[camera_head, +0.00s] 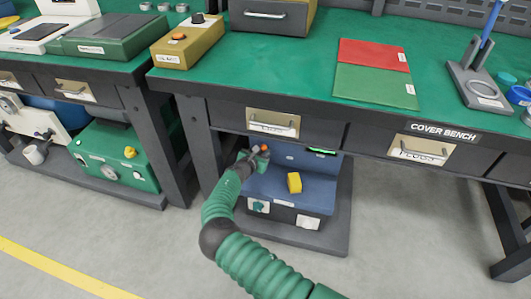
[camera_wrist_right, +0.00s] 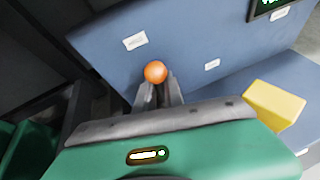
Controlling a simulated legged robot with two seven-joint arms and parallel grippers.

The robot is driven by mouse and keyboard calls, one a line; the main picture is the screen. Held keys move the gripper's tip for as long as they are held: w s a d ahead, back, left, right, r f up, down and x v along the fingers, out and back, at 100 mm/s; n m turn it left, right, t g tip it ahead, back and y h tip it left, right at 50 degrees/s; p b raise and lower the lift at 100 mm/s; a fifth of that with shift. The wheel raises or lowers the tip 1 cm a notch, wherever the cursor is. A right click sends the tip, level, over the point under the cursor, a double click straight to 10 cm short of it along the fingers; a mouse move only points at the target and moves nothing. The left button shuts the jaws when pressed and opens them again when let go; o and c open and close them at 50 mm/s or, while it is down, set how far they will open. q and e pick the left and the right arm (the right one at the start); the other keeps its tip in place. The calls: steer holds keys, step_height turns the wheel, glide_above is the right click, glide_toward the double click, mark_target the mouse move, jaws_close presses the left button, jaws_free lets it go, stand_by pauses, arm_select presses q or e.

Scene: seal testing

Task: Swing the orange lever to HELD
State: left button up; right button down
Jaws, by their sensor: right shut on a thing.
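The orange lever's round knob (camera_wrist_right: 155,72) sits at the tips of my right gripper (camera_wrist_right: 158,92) in the right wrist view. The gripper is shut on the lever just below the knob; the fingers hide the lever's shaft. In the head view the small orange knob (camera_head: 264,147) shows by my right gripper (camera_head: 257,153), at the upper left of a blue machine (camera_head: 270,183) under the bench. White labels (camera_wrist_right: 135,41) and (camera_wrist_right: 212,64) lie left and right of the knob on the blue panel; their words are too small to read. My left gripper is not in view.
A yellow block (camera_head: 294,182) sits on the machine's blue ledge, right of the gripper. A lit green display (camera_head: 322,151) is at the panel's upper right. The bench drawers (camera_head: 273,123) hang above. A dark bench leg (camera_head: 198,140) stands left. The floor in front is clear.

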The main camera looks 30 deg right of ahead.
steer(key=shift+w+a+n+g, duration=0.1)
steer(key=shift+w+n+g, duration=0.05)
steer(key=shift+n+g, duration=0.15)
steer(key=shift+a, duration=0.1)
stand_by(0.3)
steer(key=c, duration=1.5)
jaws_free()
steer(key=shift+w+f, duration=0.1)
steer(key=shift+o, duration=0.2)
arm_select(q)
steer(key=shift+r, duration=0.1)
